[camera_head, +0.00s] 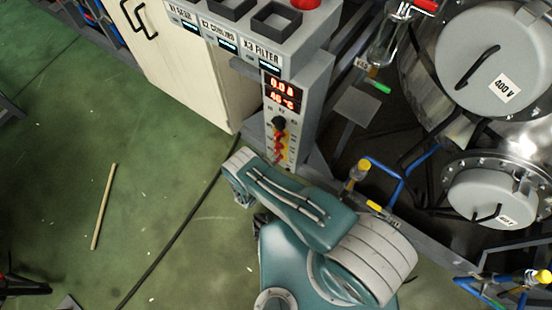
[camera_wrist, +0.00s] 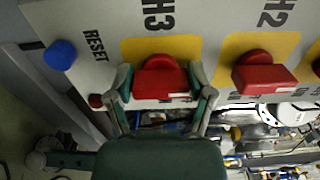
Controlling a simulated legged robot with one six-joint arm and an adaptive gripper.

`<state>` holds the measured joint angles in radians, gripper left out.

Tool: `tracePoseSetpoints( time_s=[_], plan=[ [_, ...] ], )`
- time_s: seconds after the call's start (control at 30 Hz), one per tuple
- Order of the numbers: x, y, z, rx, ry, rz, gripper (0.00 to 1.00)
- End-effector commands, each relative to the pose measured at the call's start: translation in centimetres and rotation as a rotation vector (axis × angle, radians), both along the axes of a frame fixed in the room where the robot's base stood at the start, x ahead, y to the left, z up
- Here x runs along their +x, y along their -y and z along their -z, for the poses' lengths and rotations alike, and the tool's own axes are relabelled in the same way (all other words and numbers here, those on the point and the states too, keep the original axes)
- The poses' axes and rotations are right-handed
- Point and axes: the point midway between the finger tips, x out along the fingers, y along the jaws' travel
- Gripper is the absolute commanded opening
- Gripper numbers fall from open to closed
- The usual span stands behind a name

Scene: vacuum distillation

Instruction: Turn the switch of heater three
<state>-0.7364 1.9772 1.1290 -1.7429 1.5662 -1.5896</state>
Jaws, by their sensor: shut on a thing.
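In the wrist view, the red switch of heater three (camera_wrist: 160,78) sits on a yellow square marked H3 on a pale panel (camera_wrist: 205,42). My gripper (camera_wrist: 165,95) is closed around this switch, with one finger on each side of it. The switch's raised grip appears crosswise between the fingers. The matching red H2 switch (camera_wrist: 264,76) is to the right, apart from my gripper. In the head view, my teal arm is in front of the cabinet, and I cannot make out my fingers or the H3 switch there.
A blue button (camera_wrist: 60,54) marked RESET is left of H3. In the head view, a grey control cabinet (camera_head: 312,90) has a lit display (camera_head: 283,90). Metal vessels (camera_head: 485,55) and blue pipes (camera_head: 400,185) stand at right. Green floor (camera_head: 60,190) is mostly open at left.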

Motion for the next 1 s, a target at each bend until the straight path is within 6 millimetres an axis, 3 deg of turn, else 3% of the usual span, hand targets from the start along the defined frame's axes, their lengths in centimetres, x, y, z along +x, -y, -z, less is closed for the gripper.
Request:
tracePoseSetpoints(
  time_s=[0.57, 0.6, 0.63, 1.0],
  plan=[
    [-0.18, -0.02, 0.30, -0.023, -0.028, -0.006, 0.21],
    [-0.20, -0.01, 0.30, -0.023, -0.028, -0.005, 0.86],
    [-0.20, 0.01, 0.29, -0.023, -0.028, -0.005, 1.00],
    [-0.14, 0.12, 0.12, -0.022, -0.022, -0.001, 1.00]
  ],
)
